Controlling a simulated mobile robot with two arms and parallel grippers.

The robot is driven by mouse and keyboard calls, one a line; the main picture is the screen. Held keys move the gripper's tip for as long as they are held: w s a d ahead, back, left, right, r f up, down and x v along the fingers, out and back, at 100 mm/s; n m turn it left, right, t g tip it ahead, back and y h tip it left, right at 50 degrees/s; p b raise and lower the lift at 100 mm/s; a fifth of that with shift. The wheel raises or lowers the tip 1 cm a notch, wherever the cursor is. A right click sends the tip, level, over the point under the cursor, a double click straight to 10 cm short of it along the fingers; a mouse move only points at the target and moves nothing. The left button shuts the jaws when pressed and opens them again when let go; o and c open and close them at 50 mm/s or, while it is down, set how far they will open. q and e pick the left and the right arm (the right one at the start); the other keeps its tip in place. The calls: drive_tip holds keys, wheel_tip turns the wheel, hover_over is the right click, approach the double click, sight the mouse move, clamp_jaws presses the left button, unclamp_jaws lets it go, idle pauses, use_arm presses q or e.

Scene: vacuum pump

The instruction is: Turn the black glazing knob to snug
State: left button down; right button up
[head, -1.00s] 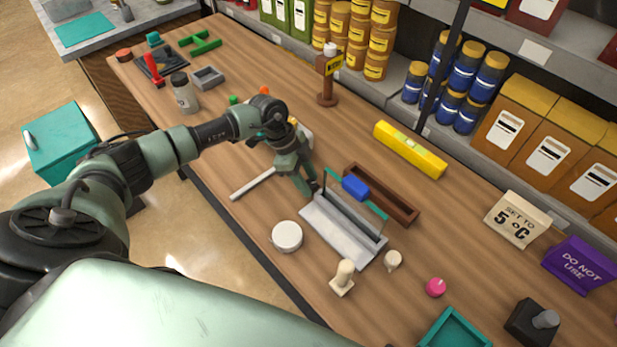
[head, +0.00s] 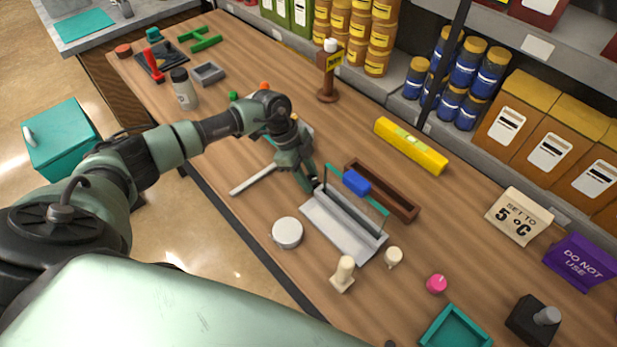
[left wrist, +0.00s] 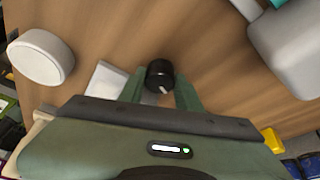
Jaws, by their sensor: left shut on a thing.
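The black glazing knob (left wrist: 160,75) shows in the left wrist view as a small dark cylinder with a pale pointer mark. My left gripper (left wrist: 160,88) is shut on it, with a green finger on each side. In the head view my left gripper (head: 311,184) points down at the upper left end of the grey glazing frame (head: 335,232), and the knob is hardly visible there. The frame has an upright clear pane with a teal edge. My right gripper is not in view.
A white round lid (head: 287,233) and a cream stamp-like piece (head: 343,274) stand close to the frame. A brown trough (head: 400,200) with a blue block (head: 356,182) lies behind it. A yellow level (head: 410,146) lies farther back.

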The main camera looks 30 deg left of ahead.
use_arm(q)
drive_tip(key=m+b, duration=0.1)
drive_tip(key=m, duration=0.1)
drive_tip(key=m+g+b, duration=0.1)
drive_tip(key=m+b, duration=0.1)
drive_tip(key=shift+w+f+g, duration=0.2)
drive_tip(key=shift+g, duration=0.1)
drive_tip(key=m+g+b, duration=0.1)
drive_tip(key=m+b, duration=0.1)
drive_tip(key=m, duration=0.2)
drive_tip(key=shift+w+y+b, duration=0.1)
drive_tip(key=shift+y+b, duration=0.3)
drive_tip(key=m+b, duration=0.1)
drive_tip(key=m, duration=0.1)
drive_tip(key=m+g+y+b, duration=0.1)
drive_tip(key=m+b, duration=0.1)
drive_tip(key=shift+d+g, duration=0.15)
drive_tip(key=shift+g, duration=0.15)
drive_tip(key=shift+r+m+b, duration=0.1)
drive_tip(key=shift+m+b, duration=0.45)
drive_tip(key=shift+m, duration=0.35)
drive_tip(key=shift+y, duration=0.3)
drive_tip(key=c, duration=1.3)
unclamp_jaws()
drive_tip(key=shift+o, duration=0.2)
drive_tip(key=shift+g, duration=0.3)
drive_tip(key=shift+r, duration=0.1)
